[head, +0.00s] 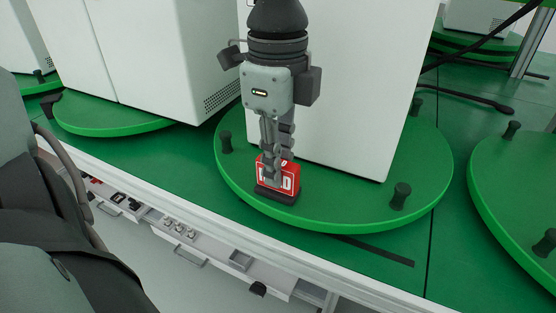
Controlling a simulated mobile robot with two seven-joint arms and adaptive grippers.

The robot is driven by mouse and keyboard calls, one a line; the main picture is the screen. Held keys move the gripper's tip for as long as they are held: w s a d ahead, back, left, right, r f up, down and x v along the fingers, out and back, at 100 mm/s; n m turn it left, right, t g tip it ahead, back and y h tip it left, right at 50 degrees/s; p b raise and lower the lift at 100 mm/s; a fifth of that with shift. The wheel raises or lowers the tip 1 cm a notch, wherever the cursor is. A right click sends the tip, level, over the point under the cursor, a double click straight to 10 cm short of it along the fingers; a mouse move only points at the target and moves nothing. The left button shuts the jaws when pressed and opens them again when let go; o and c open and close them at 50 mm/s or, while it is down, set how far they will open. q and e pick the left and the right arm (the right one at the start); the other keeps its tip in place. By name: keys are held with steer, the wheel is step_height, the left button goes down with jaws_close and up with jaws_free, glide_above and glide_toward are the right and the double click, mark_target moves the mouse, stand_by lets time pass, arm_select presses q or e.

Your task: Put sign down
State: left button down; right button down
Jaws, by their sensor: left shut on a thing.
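A small red sign (289,181) with white lettering and a dark base is in the head view, at the front edge of the green turntable (330,200). My left gripper (275,172) comes down from above and is shut on the sign. Its fingers cover part of the lettering. The sign is upright, and its base looks at or just above the turntable surface; I cannot tell whether it touches. My right gripper is not in view.
A large white cabinet (350,100) stands on the turntable close behind the sign. Black knobs (400,195) stick up near the turntable's rim. More green turntables lie left (110,122) and right (510,200). Open drawers (180,229) run below the bench's front edge.

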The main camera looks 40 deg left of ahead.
arm_select(q)
steer(key=shift+f, duration=0.15)
steer(key=c, duration=1.5)
jaws_free()
steer(key=shift+o, duration=0.2)
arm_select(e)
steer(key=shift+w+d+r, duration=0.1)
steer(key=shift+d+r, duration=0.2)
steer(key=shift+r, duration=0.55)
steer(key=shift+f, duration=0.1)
arm_select(q)
steer(key=shift+r, duration=0.45)
step_height(320, 180, up, 12)
steer(key=shift+f+p, duration=0.2)
steer(key=shift+p, duration=0.15)
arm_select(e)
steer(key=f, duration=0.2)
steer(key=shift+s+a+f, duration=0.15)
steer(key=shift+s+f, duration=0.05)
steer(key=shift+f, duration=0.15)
